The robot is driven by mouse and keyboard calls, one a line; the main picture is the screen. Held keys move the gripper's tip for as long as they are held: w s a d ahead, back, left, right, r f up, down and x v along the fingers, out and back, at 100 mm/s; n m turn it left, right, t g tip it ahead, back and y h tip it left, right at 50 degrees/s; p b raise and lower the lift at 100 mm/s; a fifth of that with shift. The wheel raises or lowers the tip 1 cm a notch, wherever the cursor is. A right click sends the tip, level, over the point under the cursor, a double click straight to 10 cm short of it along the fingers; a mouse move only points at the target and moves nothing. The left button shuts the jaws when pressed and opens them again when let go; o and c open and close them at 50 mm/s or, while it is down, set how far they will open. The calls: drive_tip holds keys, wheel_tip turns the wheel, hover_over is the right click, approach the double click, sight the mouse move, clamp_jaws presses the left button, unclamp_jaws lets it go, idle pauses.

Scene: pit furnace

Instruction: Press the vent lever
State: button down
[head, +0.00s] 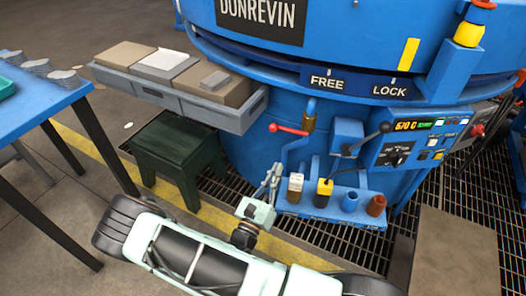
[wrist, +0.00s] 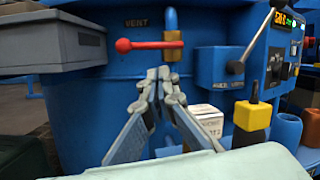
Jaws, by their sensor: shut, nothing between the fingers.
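The vent lever is a red bar with a round red knob on the blue furnace wall, seen in the head view (head: 289,129) and the wrist view (wrist: 150,45). It lies about level, its knob to the left, its other end at a brass valve body (wrist: 173,52) on a blue pipe. The word VENT is on the wall above it. My gripper (head: 274,168) is shut and empty, its fingertips together. In the wrist view the fingertips (wrist: 161,74) appear just below the lever's bar. The head view shows a gap between them and the lever.
Right of the vent is a blue box (wrist: 218,66) with a black-knobbed lever (head: 370,138). Below is a blue shelf (head: 330,212) with a pale block, a yellow-topped item and two cups. A grey tray (head: 190,102) juts out at left, above a green stool (head: 180,145).

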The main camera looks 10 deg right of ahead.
drive_tip(key=a+f+n+y, duration=0.1)
drive_tip(key=f+n+t+y, duration=0.1)
drive_tip(key=a+f+n+t+y, duration=0.1)
drive_tip(key=f+n, duration=0.1)
drive_tip(key=shift+s+a+f+y+b, duration=0.1)
drive_tip(key=shift+s+a+y+b, duration=0.05)
drive_tip(key=shift+a+y+b, duration=0.25)
drive_tip(key=shift+d, duration=0.1)
drive_tip(key=w+d+r+b, duration=0.3)
drive_tip(key=w+r, duration=0.3)
drive_tip(key=w, duration=0.5)
drive_tip(key=shift+w+d+r, duration=0.1)
drive_tip(key=shift+r, duration=0.1)
drive_tip(key=shift+r+m+p, duration=0.2)
drive_tip(key=shift+m+p, duration=0.1)
drive_tip(key=shift+m, duration=0.3)
drive_tip(key=shift+r+m+h+p, duration=0.3)
drive_tip(key=shift+m+h+p, duration=0.1)
